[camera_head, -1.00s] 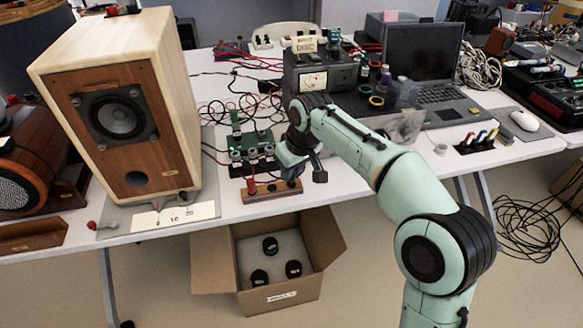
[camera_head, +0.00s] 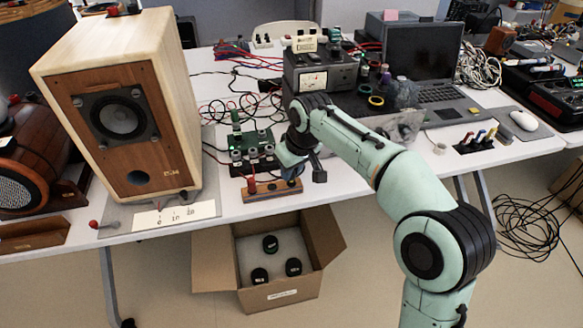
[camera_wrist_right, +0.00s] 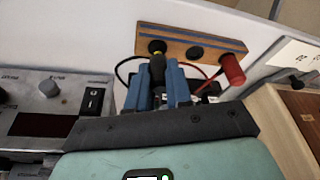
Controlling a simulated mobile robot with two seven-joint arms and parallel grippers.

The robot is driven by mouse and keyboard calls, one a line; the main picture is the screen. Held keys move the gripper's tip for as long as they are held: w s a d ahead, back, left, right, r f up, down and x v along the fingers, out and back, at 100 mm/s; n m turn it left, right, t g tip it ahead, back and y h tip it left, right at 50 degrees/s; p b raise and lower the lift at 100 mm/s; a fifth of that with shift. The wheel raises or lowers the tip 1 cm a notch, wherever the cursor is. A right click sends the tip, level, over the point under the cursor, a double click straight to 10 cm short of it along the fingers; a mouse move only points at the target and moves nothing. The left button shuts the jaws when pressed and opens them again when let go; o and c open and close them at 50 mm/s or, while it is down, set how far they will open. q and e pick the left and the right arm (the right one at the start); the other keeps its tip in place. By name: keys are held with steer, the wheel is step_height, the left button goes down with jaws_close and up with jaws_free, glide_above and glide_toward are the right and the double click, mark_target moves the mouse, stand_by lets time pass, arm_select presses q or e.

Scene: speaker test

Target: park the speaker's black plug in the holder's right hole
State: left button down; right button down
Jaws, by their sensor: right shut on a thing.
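The wooden holder (camera_head: 270,193) lies near the table's front edge, and it also shows in the right wrist view (camera_wrist_right: 205,53). A red plug (camera_head: 251,186) stands in its left part; in the right wrist view the red plug (camera_wrist_right: 232,69) is on the right. My right gripper (camera_head: 291,174) is over the holder's right end. In the right wrist view its blue fingers (camera_wrist_right: 158,85) are shut on the black plug (camera_wrist_right: 157,72), which has a yellow band. The plug's front end meets a dark round spot on the holder; I cannot tell how deep it sits. The speaker (camera_head: 125,110) stands left. My left gripper is not in view.
A green circuit board (camera_head: 255,142) stands just behind the holder, with cables around it. A meter box (camera_head: 318,75) and a laptop (camera_head: 425,60) are further back. An open cardboard box (camera_head: 222,262) is on the floor below the table edge.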

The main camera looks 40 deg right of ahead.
steer(key=shift+f+b, duration=0.45)
steer(key=shift+f, duration=0.45)
stand_by(0.6)
steer(key=c, duration=1)
jaws_free()
steer(key=shift+o, duration=0.2)
